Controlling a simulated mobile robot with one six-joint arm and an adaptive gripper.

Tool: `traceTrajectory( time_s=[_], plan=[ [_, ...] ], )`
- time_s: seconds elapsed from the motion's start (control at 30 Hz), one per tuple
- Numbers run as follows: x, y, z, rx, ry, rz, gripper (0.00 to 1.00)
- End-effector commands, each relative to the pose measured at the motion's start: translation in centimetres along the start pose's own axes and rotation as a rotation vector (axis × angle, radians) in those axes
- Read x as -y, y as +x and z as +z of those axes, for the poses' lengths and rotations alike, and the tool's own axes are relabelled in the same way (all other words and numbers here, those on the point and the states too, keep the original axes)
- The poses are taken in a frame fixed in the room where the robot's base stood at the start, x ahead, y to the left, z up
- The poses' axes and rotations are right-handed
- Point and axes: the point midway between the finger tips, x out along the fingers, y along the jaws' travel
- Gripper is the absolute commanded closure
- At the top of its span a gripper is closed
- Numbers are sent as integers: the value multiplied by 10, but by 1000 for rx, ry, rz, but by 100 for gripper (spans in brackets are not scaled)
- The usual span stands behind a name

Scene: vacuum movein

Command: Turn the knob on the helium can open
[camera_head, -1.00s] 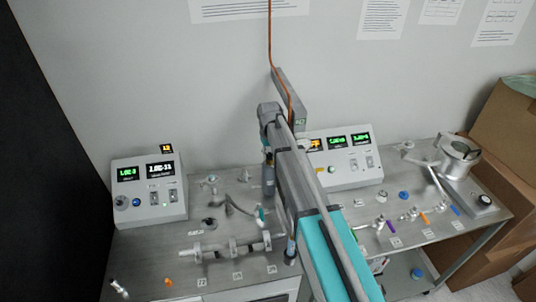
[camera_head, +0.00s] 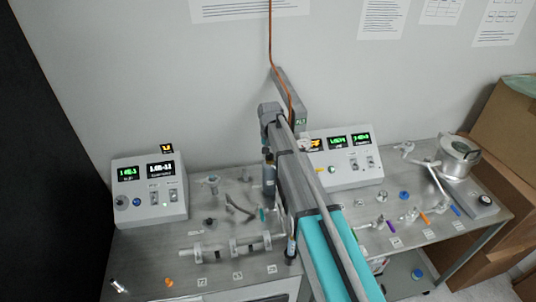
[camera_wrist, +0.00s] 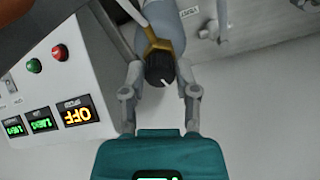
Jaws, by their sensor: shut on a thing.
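In the wrist view a black round knob (camera_wrist: 159,68) with a white pointer mark sits on a brass-coloured valve fitting (camera_wrist: 163,43). The fitting joins the grey-blue helium can (camera_wrist: 171,18), which is cut off by the top edge. My gripper (camera_wrist: 158,72) has one finger on each side of the knob and is shut on it. The mark points toward the lower right of that picture. In the head view a grey-blue cylinder (camera_head: 269,181), likely the can, stands just left of my arm; my arm hides the gripper and knob.
A control box (camera_head: 345,174) with lit displays stands close right of my arm; its orange display (camera_wrist: 77,114) reads OFF. Another control box (camera_head: 149,191) stands at the left. Pipe fittings (camera_head: 232,247) lie on the bench front. Cardboard boxes (camera_head: 505,190) are at far right.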

Motion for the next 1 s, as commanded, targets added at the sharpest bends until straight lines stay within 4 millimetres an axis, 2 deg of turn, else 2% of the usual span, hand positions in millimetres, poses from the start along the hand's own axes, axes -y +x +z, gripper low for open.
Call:
traceTrajectory(
  time_s=[1.0],
  plan=[
    [0,1,3,5,927,5,100]
  ],
)
